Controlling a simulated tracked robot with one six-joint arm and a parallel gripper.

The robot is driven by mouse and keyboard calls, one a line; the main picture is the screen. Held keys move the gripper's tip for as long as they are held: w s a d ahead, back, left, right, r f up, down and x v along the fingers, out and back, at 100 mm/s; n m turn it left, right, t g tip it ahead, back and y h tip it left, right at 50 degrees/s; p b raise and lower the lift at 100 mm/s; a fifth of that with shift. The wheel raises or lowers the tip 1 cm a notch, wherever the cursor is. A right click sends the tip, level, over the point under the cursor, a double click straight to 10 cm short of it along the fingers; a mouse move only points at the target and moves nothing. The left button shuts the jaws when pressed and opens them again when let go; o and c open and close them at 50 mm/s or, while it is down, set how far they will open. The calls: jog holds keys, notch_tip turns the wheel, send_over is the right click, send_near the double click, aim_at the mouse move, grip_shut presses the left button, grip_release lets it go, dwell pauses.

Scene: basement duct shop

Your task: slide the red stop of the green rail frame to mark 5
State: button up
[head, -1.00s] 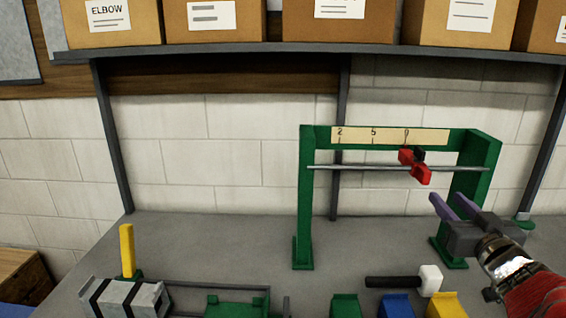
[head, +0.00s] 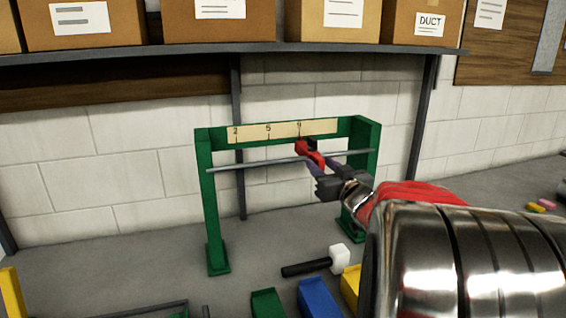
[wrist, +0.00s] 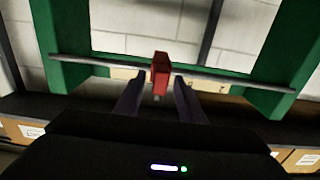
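The green rail frame (head: 210,200) stands upright on the bench. It has a grey rod (head: 255,164) and a pale scale strip (head: 284,130) marked 2, 5 and 9. The red stop (head: 308,153) sits on the rod by mark 9, right of mark 5. My gripper (head: 319,171) is just below and in front of the stop, partly hiding it. In the wrist view the stop (wrist: 160,74) shows between the two dark fingers (wrist: 157,88), near their tips. Gaps show on both sides, so the fingers are open and not closed on it.
A black-handled hammer with a white head (head: 339,258) lies in front of the frame. Green (head: 267,303), blue (head: 318,299) and yellow (head: 350,284) bins stand nearby. A shelf with boxes (head: 205,22) runs above. The rod left of the stop is clear.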

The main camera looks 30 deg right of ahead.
jog(key=shift+x, duration=1.15)
jog(key=shift+c, duration=0.2)
grip_shut()
